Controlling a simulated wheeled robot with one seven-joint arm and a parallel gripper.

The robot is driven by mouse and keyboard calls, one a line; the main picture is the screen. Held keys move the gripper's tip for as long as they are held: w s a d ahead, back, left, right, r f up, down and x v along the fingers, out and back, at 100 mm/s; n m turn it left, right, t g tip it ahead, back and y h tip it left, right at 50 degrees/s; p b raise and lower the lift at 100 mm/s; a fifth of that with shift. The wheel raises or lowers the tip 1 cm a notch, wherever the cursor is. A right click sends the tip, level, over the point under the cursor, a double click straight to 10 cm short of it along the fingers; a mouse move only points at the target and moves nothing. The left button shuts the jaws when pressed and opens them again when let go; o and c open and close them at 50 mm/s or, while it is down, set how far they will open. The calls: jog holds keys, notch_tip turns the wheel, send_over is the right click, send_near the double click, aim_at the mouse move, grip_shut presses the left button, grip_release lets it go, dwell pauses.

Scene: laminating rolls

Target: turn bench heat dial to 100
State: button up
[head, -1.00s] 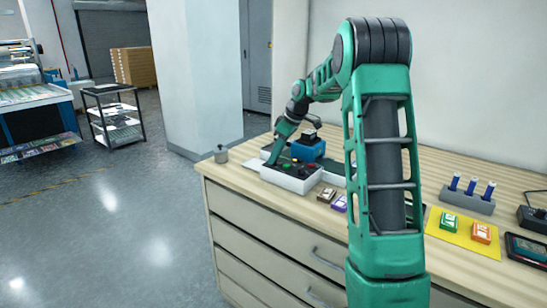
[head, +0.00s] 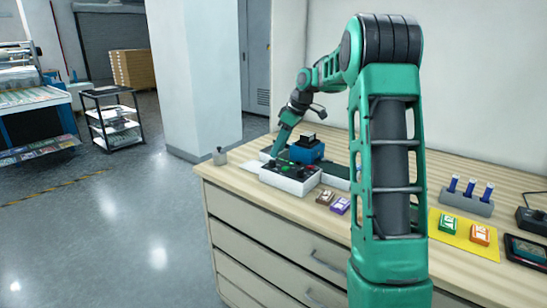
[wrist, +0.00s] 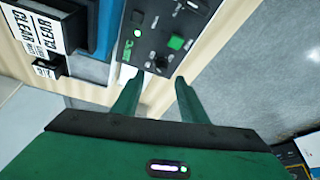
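The control box (head: 290,180) stands on the bench near its far left end, with a dark sloped top and white sides. In the wrist view its dark panel (wrist: 150,18) shows a lit green lamp, a green square button (wrist: 176,43) and a dark round knob (wrist: 162,62), which may be the heat dial. I cannot read its setting. My gripper (wrist: 158,84) has its two green fingers apart with nothing between them, just short of the panel's near edge. In the head view my gripper (head: 279,151) is at the back left of the box, its fingertips hard to make out.
A blue device (head: 307,152) stands close behind the box. Brown and purple blocks (head: 340,206) lie to its right. A yellow mat (head: 462,241) with green and orange blocks, a rack of blue pegs (head: 467,203) and a small grey pot (head: 220,157) are also on the bench.

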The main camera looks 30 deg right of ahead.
jog(key=v, duration=0.6)
dwell(0.4)
jog(key=s+a+f+m+g, duration=0.1)
jog(key=s+a+f+m, duration=0.3)
jog(key=s, duration=1)
jog(key=s+a+f+m+g+h, duration=0.1)
jog(key=s+a+f+m, duration=0.2)
jog(key=s, duration=1.1)
jog(key=s+a+f+m+g+h, duration=0.1)
jog(key=s+a+f+m, duration=0.3)
jog(key=s, duration=1)
jog(key=shift+a+f+m+g, duration=0.4)
jog(key=shift+f+m, duration=0.35)
jog(key=shift+m, duration=0.45)
jog(key=shift+s, duration=0.1)
